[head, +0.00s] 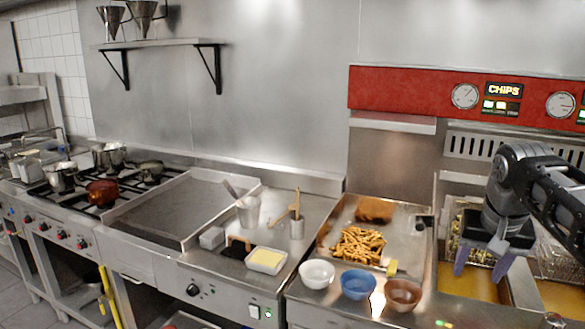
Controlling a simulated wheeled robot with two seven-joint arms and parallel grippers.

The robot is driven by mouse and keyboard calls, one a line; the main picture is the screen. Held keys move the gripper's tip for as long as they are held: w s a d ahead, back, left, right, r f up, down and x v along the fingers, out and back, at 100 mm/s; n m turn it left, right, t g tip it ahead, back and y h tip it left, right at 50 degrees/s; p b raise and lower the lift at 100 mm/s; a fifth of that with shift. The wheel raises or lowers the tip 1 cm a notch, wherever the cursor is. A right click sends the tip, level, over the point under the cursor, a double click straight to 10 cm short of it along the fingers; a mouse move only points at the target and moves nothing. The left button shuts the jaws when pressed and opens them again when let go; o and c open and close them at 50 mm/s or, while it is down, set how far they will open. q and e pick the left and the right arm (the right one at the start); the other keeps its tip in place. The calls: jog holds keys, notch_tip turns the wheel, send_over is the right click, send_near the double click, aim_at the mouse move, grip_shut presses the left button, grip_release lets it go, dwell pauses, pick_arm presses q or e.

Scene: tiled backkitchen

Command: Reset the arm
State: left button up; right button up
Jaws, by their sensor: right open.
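My right arm comes in from the right edge in the head view. Its gripper (483,264) points down, with two purple-grey fingers apart and nothing seen between them. It is over the front of the fryer (462,287), beside a wire basket (476,222) that holds food. My arm hides part of the fryer and a second basket. My left gripper is not in view.
Left of the fryer a metal tray (420,250) holds fries (358,245). White (317,273), blue (357,284) and brown (403,294) bowls stand in front. A red control panel (410,92) is behind. A griddle (180,208) and stove with pots are further left.

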jog(key=w+a+f+n+t+y, duration=0.2)
jog(key=w+a+f+t, duration=0.2)
jog(key=w+f, duration=0.55)
jog(key=a+f+y, duration=0.1)
jog(key=a+f, duration=0.4)
jog(key=f, duration=0.3)
jog(key=s+a+f+y, duration=0.1)
jog(key=a+f, duration=0.4)
jog(key=f, duration=0.4)
jog(key=a+f+y, duration=0.1)
jog(key=a+f, duration=0.4)
jog(key=f, duration=0.3)
jog(key=s+a+f+g, duration=0.2)
jog(key=s+a+f, duration=0.2)
jog(key=s, duration=0.6)
jog(key=s+a+f+n+g, duration=0.1)
jog(key=s+a+f, duration=0.3)
jog(key=s+f, duration=0.5)
jog(key=s+a+f+g, duration=0.4)
jog(key=s+f, duration=0.2)
jog(key=s, duration=0.5)
jog(key=shift+a+f+n+y, duration=0.3)
jog(key=shift+a+f, duration=0.1)
